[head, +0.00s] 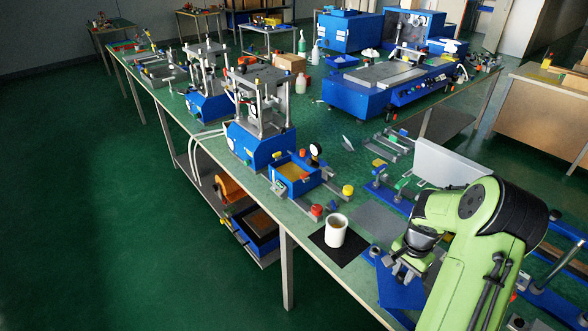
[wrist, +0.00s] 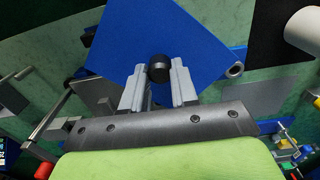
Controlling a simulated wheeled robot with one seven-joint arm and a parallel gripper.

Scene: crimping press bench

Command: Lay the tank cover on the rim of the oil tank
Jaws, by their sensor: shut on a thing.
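The tank cover is a flat blue plate with a black knob (wrist: 159,68). In the wrist view the plate (wrist: 160,30) spreads out beyond my fingers. In the head view the cover (head: 401,293) is below my gripper (head: 404,270), at the near edge of the bench. My gripper (wrist: 158,84) is shut on the cover's knob. The oil tank (head: 306,188) is an open blue box with yellowish oil inside, in front of the nearest press and left of my gripper. I cannot tell whether the cover touches the bench.
A white cup (head: 336,230) on a black mat (head: 324,246) stands between my gripper and the tank. Red and yellow knobbed parts (head: 317,210) lie beside the tank. A gauge (head: 315,151) rises behind it. A grey plate (head: 375,219) lies on the bench right of the cup.

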